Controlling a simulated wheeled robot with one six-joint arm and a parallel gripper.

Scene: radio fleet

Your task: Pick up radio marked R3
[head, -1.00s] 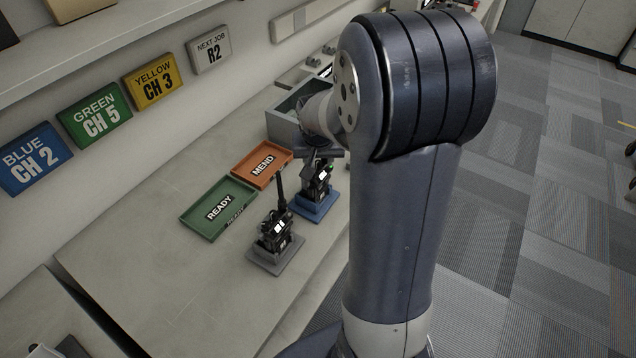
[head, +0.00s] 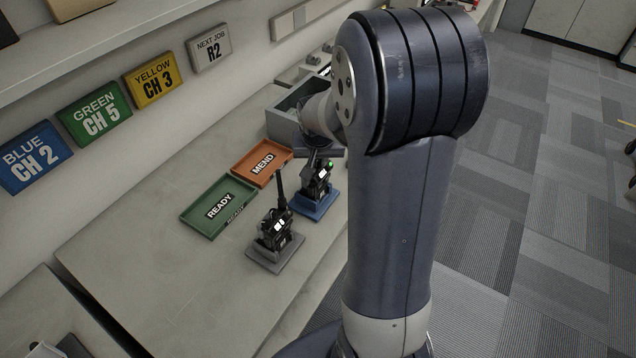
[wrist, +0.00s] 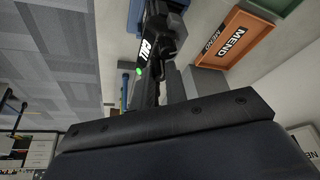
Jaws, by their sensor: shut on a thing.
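My gripper (head: 321,155) is shut on a black radio (head: 316,184) at the blue stand (head: 313,207). The radio has a lit screen and a green light. A second black radio (head: 275,235) with an upright antenna stands on a grey stand (head: 272,262), nearer the camera. Its mark is too small to read.
A green READY tray (head: 198,222) and an orange MEND tray (head: 250,177) lie left of the stands; both look empty. A grey bin (head: 283,120) stands behind. Wall signs include NEXT JOB R2 (head: 209,49). The bench's left front is clear.

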